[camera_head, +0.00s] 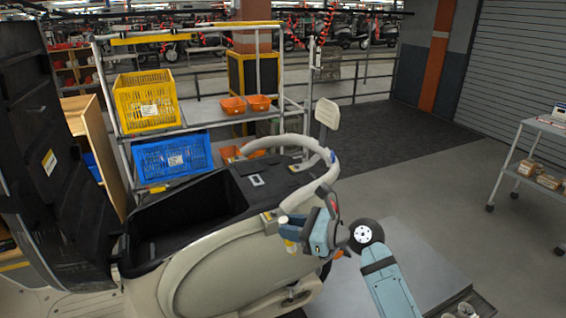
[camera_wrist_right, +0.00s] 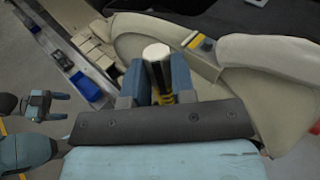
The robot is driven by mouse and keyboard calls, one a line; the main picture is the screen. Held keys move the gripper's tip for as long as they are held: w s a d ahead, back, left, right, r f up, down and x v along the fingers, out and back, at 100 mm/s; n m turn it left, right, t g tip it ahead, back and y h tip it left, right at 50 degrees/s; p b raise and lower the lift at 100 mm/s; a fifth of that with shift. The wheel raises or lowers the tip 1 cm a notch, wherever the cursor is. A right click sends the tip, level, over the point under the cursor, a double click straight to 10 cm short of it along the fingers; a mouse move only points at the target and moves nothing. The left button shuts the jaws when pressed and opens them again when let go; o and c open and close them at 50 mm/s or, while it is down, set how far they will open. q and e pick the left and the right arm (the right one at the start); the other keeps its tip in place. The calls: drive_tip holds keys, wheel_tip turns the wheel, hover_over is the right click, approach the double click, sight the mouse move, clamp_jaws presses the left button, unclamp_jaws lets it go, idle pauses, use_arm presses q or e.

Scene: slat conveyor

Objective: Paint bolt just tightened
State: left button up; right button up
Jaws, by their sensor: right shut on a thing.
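My right gripper (camera_head: 290,232) reaches in from the lower right, beside the beige scooter-like vehicle (camera_head: 215,265). It is shut on a paint marker (camera_wrist_right: 157,60), a short cylinder with a white end and yellow and dark parts. The marker stands between the two blue-grey fingers (camera_wrist_right: 157,88) in the right wrist view. The vehicle's beige body (camera_wrist_right: 240,85) lies just beyond it. My left gripper (camera_wrist_right: 62,107) shows small at the left of the right wrist view, its fingers apart and empty. I cannot make out the bolt in either view.
A rack behind the vehicle holds a yellow crate (camera_head: 148,100), a blue crate (camera_head: 172,157) and orange bins (camera_head: 233,105). A grey cart (camera_head: 545,125) stands at the right.

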drive_tip(key=w+a+r+m+t, duration=0.1)
drive_tip(key=w+r+m+t, duration=0.1)
drive_tip(key=r+t, duration=0.35)
drive_tip(key=w+a+r+m+t, duration=0.1)
drive_tip(key=w+r+m+t, duration=0.15)
drive_tip(key=r, duration=0.55)
wheel_tip(320, 180, down, 7)
drive_tip(key=b, duration=0.7)
drive_tip(key=shift+w+d+n+y, duration=0.15)
drive_tip(key=shift+n+y, duration=0.15)
drive_tip(key=shift+n, duration=0.15)
drive_tip(key=shift+r+p, duration=0.1)
drive_tip(key=shift+p, duration=0.35)
drive_tip(key=shift+f, duration=0.25)
idle(0.6)
drive_tip(key=shift+w+a+p, duration=0.2)
drive_tip(key=shift+w+p, duration=0.25)
drive_tip(key=shift+p, duration=0.8)
idle(2.3)
drive_tip(key=shift+r, duration=0.2)
